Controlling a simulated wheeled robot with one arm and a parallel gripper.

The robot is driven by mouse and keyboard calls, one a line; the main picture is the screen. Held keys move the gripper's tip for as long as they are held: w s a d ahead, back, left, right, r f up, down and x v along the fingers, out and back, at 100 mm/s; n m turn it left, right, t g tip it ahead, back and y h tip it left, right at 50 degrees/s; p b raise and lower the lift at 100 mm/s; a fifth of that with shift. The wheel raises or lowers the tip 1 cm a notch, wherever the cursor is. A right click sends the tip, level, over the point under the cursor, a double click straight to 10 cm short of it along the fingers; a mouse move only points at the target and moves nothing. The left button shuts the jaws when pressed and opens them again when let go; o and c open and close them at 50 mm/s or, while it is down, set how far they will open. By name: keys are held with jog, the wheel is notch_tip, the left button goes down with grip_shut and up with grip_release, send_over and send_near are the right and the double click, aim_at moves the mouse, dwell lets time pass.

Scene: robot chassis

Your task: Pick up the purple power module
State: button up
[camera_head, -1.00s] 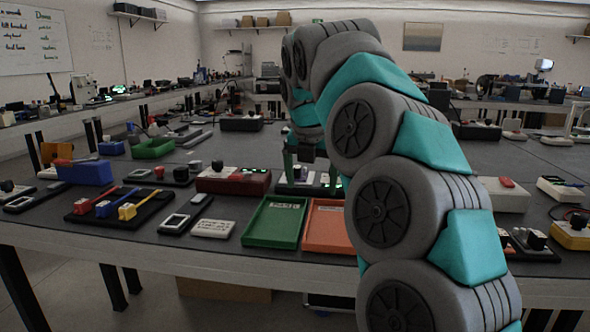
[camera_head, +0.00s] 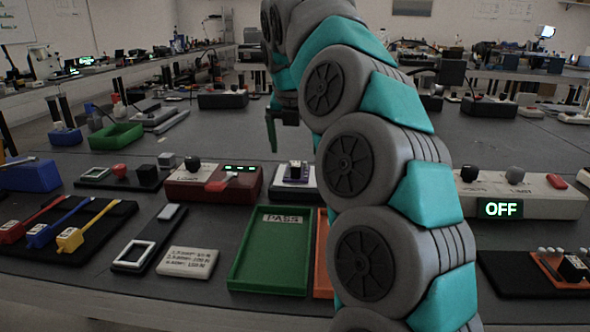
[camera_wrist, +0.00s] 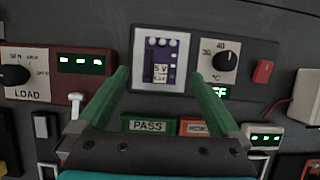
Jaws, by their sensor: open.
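The purple power module (camera_wrist: 172,62) lies on a white pad on a dark, light-framed base in the wrist view. It is marked 5 V. In the head view the purple module (camera_head: 294,182) is small, on a white-topped base right of the red box. My gripper (camera_wrist: 161,80) is open, with green fingers either side of the module in the wrist picture and nothing between them. In the head view my gripper (camera_head: 284,130) hangs above the table behind the module, partly hidden by my arm.
A red LOAD box (camera_head: 205,186) stands left of the module. A green PASS tray (camera_head: 268,255) and an orange tray (camera_head: 322,275), partly hidden by my arm, lie in front. A white box with knobs and an OFF display (camera_head: 525,195) stands right.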

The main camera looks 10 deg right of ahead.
aim_at(296, 162)
jog(key=shift+x, duration=3.15)
jog(key=shift+s, duration=0.2)
jog(key=c, duration=1.5)
jog(key=shift+o, duration=0.2)
jog(key=shift+r, duration=1.35)
jog(key=shift+s+r, duration=0.1)
jog(key=shift+r, duration=0.3)
jog(key=s+a+r+b, duration=0.1)
jog(key=s, duration=1.4)
jog(key=shift+s+a+r, duration=0.2)
jog(key=shift+s, duration=0.2)
jog(key=shift+d, duration=0.1)
